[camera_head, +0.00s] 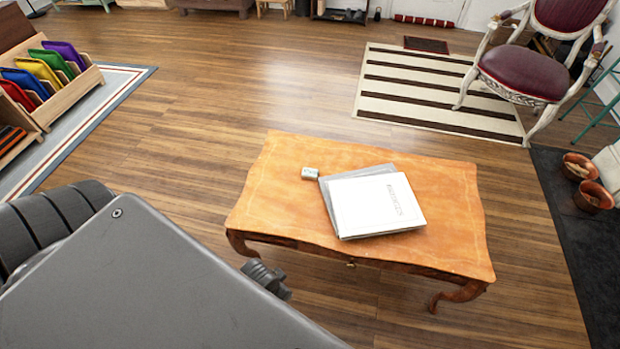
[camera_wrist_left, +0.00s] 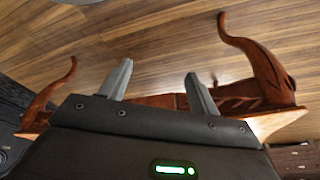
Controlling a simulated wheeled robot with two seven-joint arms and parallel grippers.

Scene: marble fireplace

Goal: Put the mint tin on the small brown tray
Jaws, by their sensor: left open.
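A small silver-grey tin (camera_head: 309,173), which looks like the mint tin, lies on the orange-brown wooden table (camera_head: 285,205), just left of a book. I cannot make out a small brown tray in either view. My left gripper shows in the left wrist view (camera_wrist_left: 158,68) with its two fingers apart and nothing between them. In the head view only a dark part of it (camera_head: 266,280) shows, low by the table's front left corner, away from the tin; my grey arm hides the rest. My right gripper is in neither view.
A white book (camera_head: 375,205) lies on a grey flat item on the table. The table's curved legs (camera_wrist_left: 255,60) and edge show close in the left wrist view. A chair (camera_head: 525,72) stands back right, a rack of coloured items (camera_head: 45,80) at left. The floor between is open.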

